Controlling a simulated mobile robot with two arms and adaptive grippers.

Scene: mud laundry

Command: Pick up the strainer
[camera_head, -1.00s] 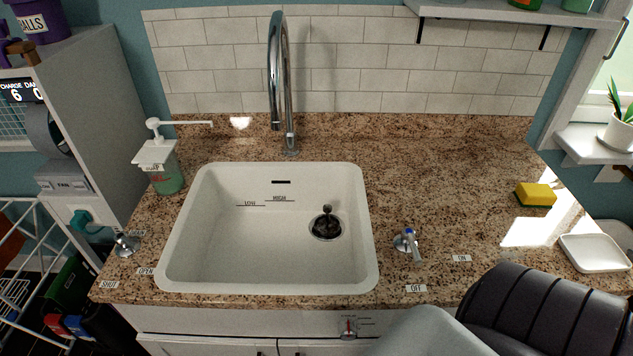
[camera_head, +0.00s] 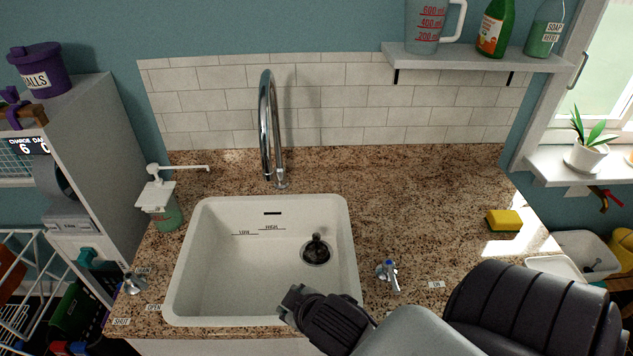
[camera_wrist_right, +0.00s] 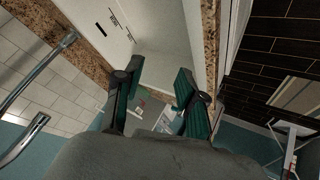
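The strainer (camera_head: 316,250) is dark, with a knob standing up from it. It sits in the drain at the right of the white sink (camera_head: 205,260). My right gripper (camera_head: 288,302) is over the sink's front rim, nearer to me than the strainer and apart from it. In the right wrist view its two green-padded fingers (camera_wrist_right: 156,88) are spread, with nothing held between them. The strainer cannot be made out in that wrist view. My left gripper is not in view.
A tall chrome faucet (camera_head: 266,125) rises behind the sink. A soap dispenser (camera_head: 160,207) stands left of it. Valve handles flank the sink, the right one (camera_head: 388,274) close by my arm. A yellow sponge (camera_head: 504,220) lies far right. The counter between is clear.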

